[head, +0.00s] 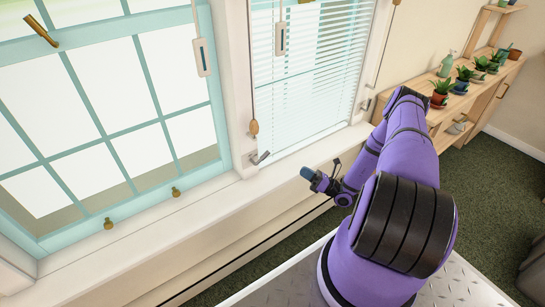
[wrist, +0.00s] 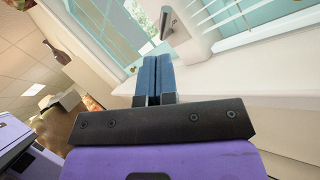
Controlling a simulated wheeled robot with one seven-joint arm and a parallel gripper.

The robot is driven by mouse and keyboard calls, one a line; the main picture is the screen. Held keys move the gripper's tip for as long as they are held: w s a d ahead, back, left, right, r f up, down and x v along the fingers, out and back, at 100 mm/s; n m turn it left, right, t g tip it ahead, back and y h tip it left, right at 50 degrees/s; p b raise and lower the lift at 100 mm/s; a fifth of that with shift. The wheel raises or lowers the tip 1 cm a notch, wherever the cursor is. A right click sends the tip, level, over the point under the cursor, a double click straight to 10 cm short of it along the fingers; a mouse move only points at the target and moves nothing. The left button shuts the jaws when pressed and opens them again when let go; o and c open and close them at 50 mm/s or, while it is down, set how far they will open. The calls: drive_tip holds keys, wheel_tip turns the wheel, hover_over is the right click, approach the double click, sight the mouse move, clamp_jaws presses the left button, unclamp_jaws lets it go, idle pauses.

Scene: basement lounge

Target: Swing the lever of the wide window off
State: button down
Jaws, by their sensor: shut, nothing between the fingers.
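A wide teal-framed window (head: 110,110) with a grid of panes fills the left of the head view. A small grey lever (head: 260,157) sits low on the white post between it and a narrower window with blinds (head: 308,75). I cannot tell for sure which window this lever belongs to. A grey lever also shows in the wrist view (wrist: 167,22), just beyond my fingertips. My gripper (head: 306,173) is shut and empty, its blue fingers pointing toward the lever but apart from it. The fingers show together in the wrist view (wrist: 156,75).
A brass handle (head: 40,32) is on the wide window's upper rail, with brass knobs (head: 108,223) at its bottom. Another grey lever (head: 366,104) is right of the blinds. A white sill (head: 130,245) runs below. A wooden shelf (head: 470,85) with potted plants stands right.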

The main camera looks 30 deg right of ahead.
drive_tip(key=shift+s+a+f+m+t+h, duration=0.1)
drive_tip(key=shift+s+f+m+t+h, duration=0.05)
drive_tip(key=shift+f+m+t+h, duration=0.6)
drive_tip(key=shift+g, duration=0.25)
drive_tip(key=x, duration=1.4)
drive_tip(key=shift+s+a+r+y, duration=0.1)
drive_tip(key=shift+y, duration=0.25)
